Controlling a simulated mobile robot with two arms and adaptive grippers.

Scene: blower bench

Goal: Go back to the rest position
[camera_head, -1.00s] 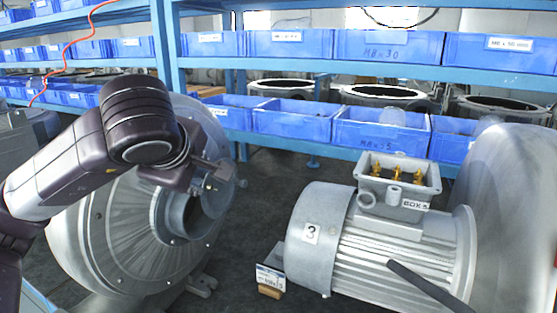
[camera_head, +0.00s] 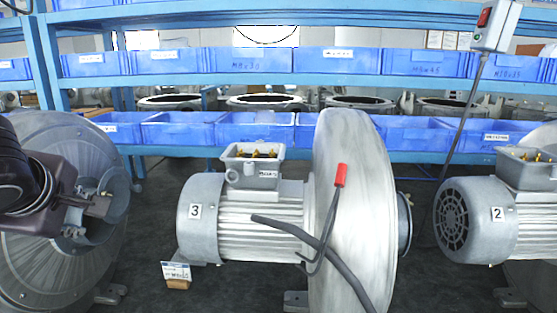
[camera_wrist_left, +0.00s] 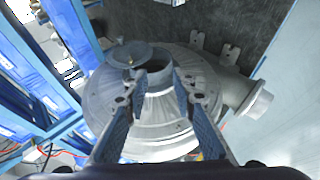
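My left gripper (camera_head: 86,218) is at the left edge of the head view, in front of the round port of a grey blower (camera_head: 50,275). In the left wrist view the gripper (camera_wrist_left: 160,82) has its two fingers apart. Nothing is held between them. The blower's open port (camera_wrist_left: 158,76) shows between and beyond the fingers; I cannot tell whether they touch it. A round disc (camera_wrist_left: 128,53) stands beside the port. My right gripper is not in view.
Blower motor 3 (camera_head: 245,212) with its open terminal box (camera_head: 254,168) stands mid-view. Motor 2 (camera_head: 480,215) is at right. Blue bins (camera_head: 262,62) fill the shelves behind. A small label stand (camera_head: 176,272) is in front.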

